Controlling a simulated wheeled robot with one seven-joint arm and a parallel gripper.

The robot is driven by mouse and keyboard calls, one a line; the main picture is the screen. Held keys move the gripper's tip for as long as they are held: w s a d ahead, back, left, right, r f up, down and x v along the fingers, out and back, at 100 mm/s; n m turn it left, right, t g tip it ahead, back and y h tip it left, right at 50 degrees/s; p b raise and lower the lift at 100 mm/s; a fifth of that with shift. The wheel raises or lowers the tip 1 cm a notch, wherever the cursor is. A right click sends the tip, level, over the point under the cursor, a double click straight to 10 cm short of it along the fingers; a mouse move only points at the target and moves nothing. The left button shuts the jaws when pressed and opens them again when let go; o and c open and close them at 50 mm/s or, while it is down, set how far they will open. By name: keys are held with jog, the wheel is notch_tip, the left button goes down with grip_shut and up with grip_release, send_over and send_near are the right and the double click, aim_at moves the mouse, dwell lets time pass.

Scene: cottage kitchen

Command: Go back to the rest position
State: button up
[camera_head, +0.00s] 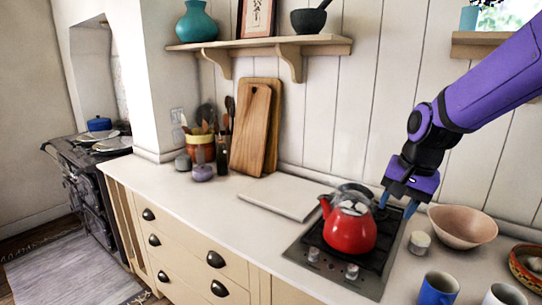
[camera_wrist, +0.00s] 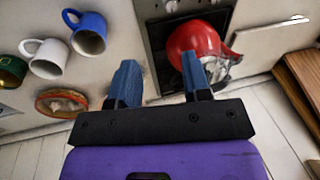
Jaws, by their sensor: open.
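My gripper (camera_head: 397,207) is purple and black with blue fingers. It is open and hangs over the back right of the hob (camera_head: 377,257), beside the red kettle (camera_head: 349,228). In the wrist view my gripper (camera_wrist: 157,80) shows its two fingers spread, with nothing held between them. The red kettle also shows in the wrist view (camera_wrist: 194,38), close beyond the right fingertip. I cannot tell whether that finger touches it. The kettle stands upright on the hob, its handle partly see-through.
A pink bowl (camera_head: 463,227) and a small white pot (camera_head: 419,243) stand right of the hob. A blue mug (camera_head: 438,289) and a white mug (camera_head: 504,295) are at the front right. A shelf (camera_head: 262,43) runs along the wall. The counter left of the hob (camera_head: 200,205) is mostly clear.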

jog(key=s+d+r+n+t, duration=0.1)
jog(key=s+r, duration=0.4)
jog(key=s, duration=0.5)
jog(key=s+d+r+n+t+h, duration=0.1)
jog(key=s+r+n, duration=0.3)
jog(key=s, duration=0.6)
jog(key=shift+d+r+n+t+h, duration=0.35)
jog(key=shift+d+n+t, duration=0.35)
jog(key=shift+d+n, duration=0.15)
